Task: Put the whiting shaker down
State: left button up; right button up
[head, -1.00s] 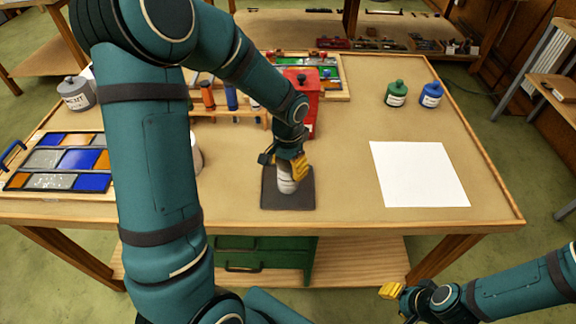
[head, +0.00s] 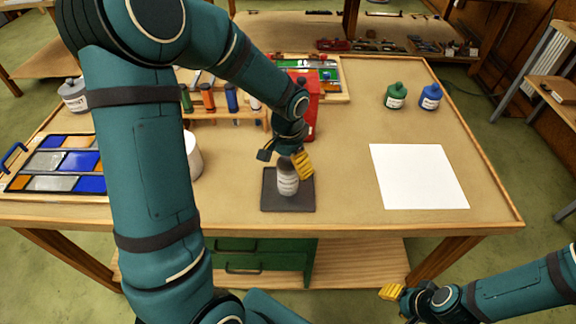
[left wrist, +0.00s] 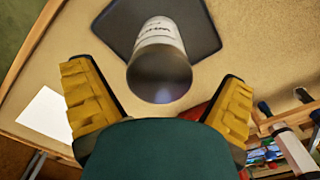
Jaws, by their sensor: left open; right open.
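The whiting shaker (head: 287,181), a white labelled cylinder with a dark grey top, stands upright on the dark square mat (head: 300,203) near the table's front middle. In the left wrist view the shaker (left wrist: 160,62) sits beyond and between the spread yellow fingers, with clear gaps on both sides, and the mat (left wrist: 205,35) lies under it. My left gripper (head: 284,161) is open just above and behind the shaker; it also shows in the left wrist view (left wrist: 158,105). My right gripper (head: 406,294) is open and empty in front of the table at the lower right.
A red box (head: 306,105) stands behind the mat. A rack of bottles (head: 222,115) is behind left. The leaded panel (head: 62,160) lies at left. A white sheet (head: 418,177) lies at right, with green (head: 396,96) and blue (head: 431,97) bottles behind. Table between mat and sheet is clear.

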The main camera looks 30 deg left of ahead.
pick_arm(q)
notch_tip(320, 180, up, 10)
jog(key=shift+r+p, duration=0.1)
jog(key=shift+p, duration=0.7)
pick_arm(e)
jog(key=shift+w+r, duration=0.3)
jog(key=shift+r, duration=0.65)
